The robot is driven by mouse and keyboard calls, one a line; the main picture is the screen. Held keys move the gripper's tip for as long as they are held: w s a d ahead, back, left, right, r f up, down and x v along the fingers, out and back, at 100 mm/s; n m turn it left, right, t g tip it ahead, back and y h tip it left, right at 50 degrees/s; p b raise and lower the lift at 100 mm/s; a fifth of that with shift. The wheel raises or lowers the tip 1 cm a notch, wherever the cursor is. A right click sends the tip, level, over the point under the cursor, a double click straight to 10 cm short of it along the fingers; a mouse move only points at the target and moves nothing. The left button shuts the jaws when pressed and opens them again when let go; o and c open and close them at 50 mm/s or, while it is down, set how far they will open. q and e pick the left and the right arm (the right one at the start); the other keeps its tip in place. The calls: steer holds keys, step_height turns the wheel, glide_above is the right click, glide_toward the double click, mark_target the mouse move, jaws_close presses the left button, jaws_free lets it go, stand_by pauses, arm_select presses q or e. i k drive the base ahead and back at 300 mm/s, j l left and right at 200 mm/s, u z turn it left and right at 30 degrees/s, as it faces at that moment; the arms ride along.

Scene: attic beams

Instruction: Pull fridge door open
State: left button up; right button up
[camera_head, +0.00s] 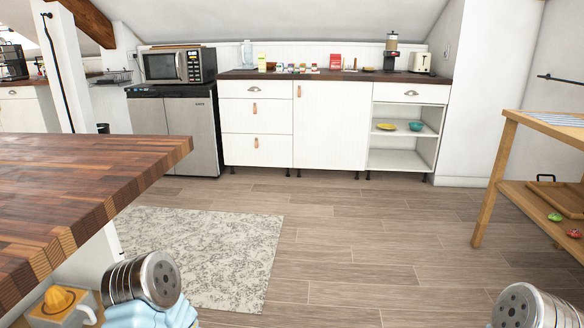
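The fridge (189,135) is a low silver unit with a dark top at the back left, standing under the microwave and beside the white cabinets. Its front looks shut. Its lower left part is hidden behind the wooden counter. No handle can be made out clearly. Neither of my grippers shows. Only rounded metal parts of my own arms show at the lower left and lower right corners, far from the fridge.
A butcher-block counter (75,190) juts in at the left. A patterned rug (215,250) lies beside it. White cabinets (330,125) line the back wall. A wooden table (508,160) stands at the right. The middle wooden floor (365,235) is clear.

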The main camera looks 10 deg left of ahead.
mark_target(189, 113)
steer(key=i+u, duration=0.1)
steer(key=i, duration=0.65)
steer(key=i+u, duration=0.1)
steer(key=i, duration=0.65)
steer(key=i+l+u, duration=0.1)
steer(key=i, duration=0.65)
steer(key=i+j+u, duration=0.15)
steer(key=i+u, duration=0.8)
steer(key=i+l+u, duration=0.15)
steer(key=i+u, duration=0.15)
steer(key=u, duration=0.2)
steer(key=i+j, duration=0.2)
steer(key=i, duration=0.3)
steer(key=i+j+z, duration=0.1)
steer(key=i, duration=0.4)
steer(key=z, duration=0.55)
steer(key=j, duration=0.1)
